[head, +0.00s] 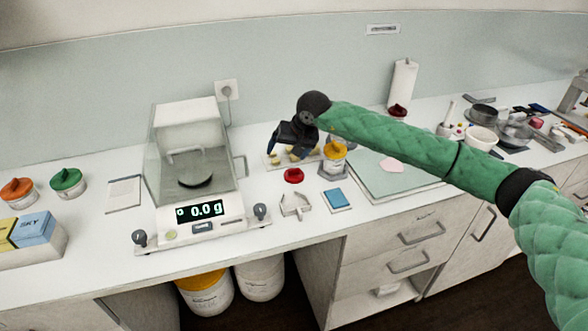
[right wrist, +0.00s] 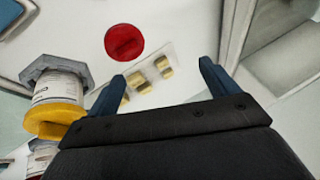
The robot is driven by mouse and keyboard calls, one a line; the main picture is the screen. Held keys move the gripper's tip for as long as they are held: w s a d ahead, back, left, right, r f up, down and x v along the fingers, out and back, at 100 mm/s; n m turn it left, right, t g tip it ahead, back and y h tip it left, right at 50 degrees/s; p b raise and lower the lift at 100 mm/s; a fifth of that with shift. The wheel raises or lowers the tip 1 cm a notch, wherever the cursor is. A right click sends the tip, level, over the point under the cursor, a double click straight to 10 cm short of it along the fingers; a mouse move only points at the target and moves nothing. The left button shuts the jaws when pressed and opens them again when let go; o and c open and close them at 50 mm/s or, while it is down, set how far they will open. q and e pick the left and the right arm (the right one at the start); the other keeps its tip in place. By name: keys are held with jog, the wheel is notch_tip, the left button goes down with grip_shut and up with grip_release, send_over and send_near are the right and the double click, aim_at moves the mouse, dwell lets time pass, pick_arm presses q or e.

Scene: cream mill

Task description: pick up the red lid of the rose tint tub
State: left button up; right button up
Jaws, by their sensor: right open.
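A red lid (head: 293,175) with a raised grip lies on the white counter, right of the balance. It also shows in the right wrist view (right wrist: 124,42), up and left of the fingers. My right gripper (head: 284,151) is open and empty, above the counter and a little behind the lid, apart from it. Its two blue fingers show in the right wrist view (right wrist: 162,72) over a small plate of brass weights. I cannot tell which tub is the rose tint one. A second, darker red lid (head: 397,111) shows by the paper roll. My left gripper is out of view.
The glass-sided balance (head: 202,213) reads 0.0 g at left. A yellow-lidded tub (head: 334,150) stands close right of the gripper. The weight plate (right wrist: 150,62) lies beside the red lid. White tweezers-like tool (head: 295,205) and blue pad (head: 337,200) lie in front.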

aim_at(294, 169)
jog(key=d+n+h, duration=0.1)
jog(key=d+f+n+h, duration=0.1)
jog(key=shift+w+f+t+h, duration=0.2)
jog(key=shift+t+h, duration=0.1)
jog(key=shift+h, duration=0.1)
jog(key=shift+f, duration=0.25)
jog(key=shift+w+a+f+p, duration=0.15)
jog(key=shift+w+f+p, duration=0.05)
jog(key=shift+f+p, duration=0.35)
jog(key=shift+w+f, duration=0.15)
jog(key=shift+f, duration=0.2)
jog(key=p+x, duration=0.3)
jog(key=x, duration=0.1)
jog(key=shift+s+d+f, duration=0.1)
jog(key=shift+s+d, duration=0.15)
jog(key=shift+s, duration=0.1)
jog(key=shift+w+f, duration=0.2)
jog(key=shift+f, duration=0.45)
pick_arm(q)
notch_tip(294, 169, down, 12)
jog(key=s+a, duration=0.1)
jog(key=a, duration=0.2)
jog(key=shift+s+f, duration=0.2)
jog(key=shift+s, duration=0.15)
pick_arm(e)
jog(key=c, duration=1)
